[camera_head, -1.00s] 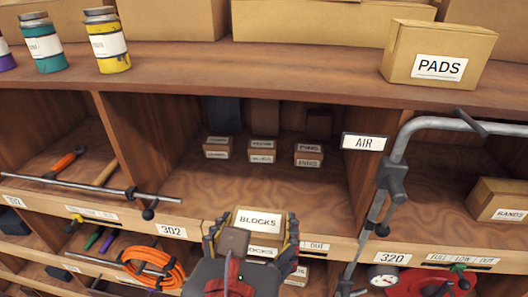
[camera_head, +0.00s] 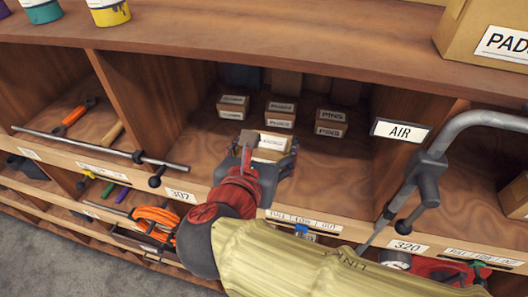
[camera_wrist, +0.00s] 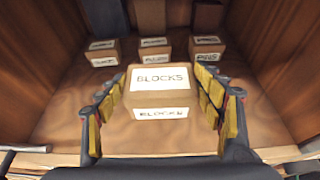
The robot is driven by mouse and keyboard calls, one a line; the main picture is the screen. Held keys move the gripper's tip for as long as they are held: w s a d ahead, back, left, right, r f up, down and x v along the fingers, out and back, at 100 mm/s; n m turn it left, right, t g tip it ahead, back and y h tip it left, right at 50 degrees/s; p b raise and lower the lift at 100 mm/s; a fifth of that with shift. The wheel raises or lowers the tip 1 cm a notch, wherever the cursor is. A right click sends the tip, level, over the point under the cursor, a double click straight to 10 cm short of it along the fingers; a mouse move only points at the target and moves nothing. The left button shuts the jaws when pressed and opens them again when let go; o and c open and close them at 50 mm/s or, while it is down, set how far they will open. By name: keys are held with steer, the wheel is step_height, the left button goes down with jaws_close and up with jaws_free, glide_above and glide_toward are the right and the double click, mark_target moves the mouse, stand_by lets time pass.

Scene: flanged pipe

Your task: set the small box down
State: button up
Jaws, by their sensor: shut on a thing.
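The small box (camera_wrist: 159,94) is a cardboard box labelled BLOCKS, seen between the yellow-padded fingers in the wrist view. It also shows in the head view (camera_head: 271,144), partly covered by my gripper. My gripper (camera_head: 268,150) is shut on the box, with a finger on each side. It holds the box upright, inside the front of the middle compartment, over the wooden shelf floor (camera_head: 330,182). I cannot tell whether the box's underside touches the shelf. The gripper's fingers also show in the wrist view (camera_wrist: 160,105).
A grey pipe clamp (camera_head: 428,170) stands in front at the right, by the AIR sign (camera_head: 401,131). Bare shelf lies around the held box.

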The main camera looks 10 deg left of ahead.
mark_target(264, 148)
steer(key=w+f, duration=0.1)
steer(key=f, duration=0.1)
steer(key=w+a+f, duration=0.1)
steer(key=w+f, duration=0.1)
steer(key=shift+w+a+f, duration=0.1)
steer(key=shift+f, duration=0.05)
steer(key=f, duration=0.2)
steer(key=f+p, duration=0.1)
steer(key=shift+w+a+f, duration=0.1)
steer(key=shift+w+a, duration=0.05)
steer(key=shift+w, duration=0.1)
steer(key=shift+s+f, duration=0.1)
steer(key=shift+f, duration=0.05)
steer(key=shift+f, duration=0.2)
steer(key=o, duration=1.4)
steer(key=shift+o, duration=0.2)
steer(key=shift+r, duration=0.1)
